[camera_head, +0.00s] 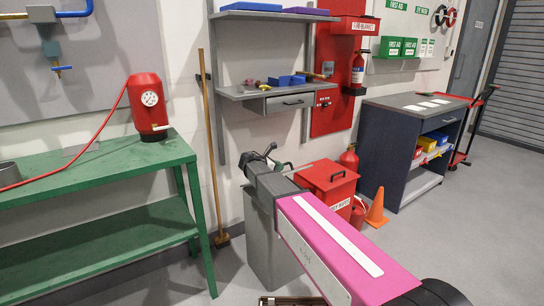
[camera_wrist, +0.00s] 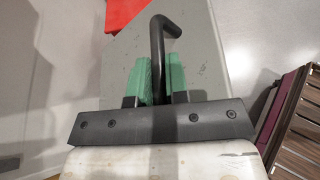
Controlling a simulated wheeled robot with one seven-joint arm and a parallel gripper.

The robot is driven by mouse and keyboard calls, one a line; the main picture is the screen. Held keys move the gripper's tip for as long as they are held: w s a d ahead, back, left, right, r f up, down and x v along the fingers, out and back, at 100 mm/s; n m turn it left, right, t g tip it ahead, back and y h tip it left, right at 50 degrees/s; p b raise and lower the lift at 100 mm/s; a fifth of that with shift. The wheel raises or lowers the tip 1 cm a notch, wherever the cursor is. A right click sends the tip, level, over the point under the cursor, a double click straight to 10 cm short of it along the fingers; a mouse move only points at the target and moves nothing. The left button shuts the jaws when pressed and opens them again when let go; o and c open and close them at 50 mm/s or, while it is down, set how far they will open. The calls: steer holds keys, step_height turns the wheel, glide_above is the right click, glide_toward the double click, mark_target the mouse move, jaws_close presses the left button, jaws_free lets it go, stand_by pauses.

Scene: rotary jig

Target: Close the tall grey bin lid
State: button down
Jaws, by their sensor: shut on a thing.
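The tall grey bin (camera_head: 272,252) stands on the floor against the wall, just beyond my arm. In the wrist view a plain grey panel (camera_wrist: 207,45) of it fills the middle, with a bent black handle (camera_wrist: 158,40) in front. My gripper (camera_wrist: 160,82) has its green fingers on either side of the handle bar and is shut on it. In the head view my gripper (camera_head: 278,168) is at the top of the bin. My gripper and arm hide most of the bin's top, so I cannot tell the lid's angle.
A red lidded bin (camera_head: 326,181) stands close right of the grey bin, with an orange cone (camera_head: 377,208) beyond. A green workbench (camera_head: 95,168) is at left, and a broom (camera_head: 211,140) leans on the wall. A grey shelf (camera_head: 262,92) hangs above. Floor at right is clear.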

steer(key=s+d+f+m+t, duration=0.1)
steer(key=s+f, duration=0.1)
steer(key=f, duration=0.4)
steer(key=s+d+f+m+t+y, duration=0.1)
steer(key=s+d+f+m, duration=0.1)
steer(key=f, duration=0.4)
steer(key=shift+s+d+f, duration=0.2)
steer(key=shift+s+f, duration=0.05)
steer(key=shift+s, duration=0.35)
steer(key=shift+f, duration=0.1)
steer(key=c, duration=1.1)
jaws_free()
steer(key=v, duration=1)
steer(key=shift+s+a, duration=0.25)
steer(key=shift+s, duration=0.05)
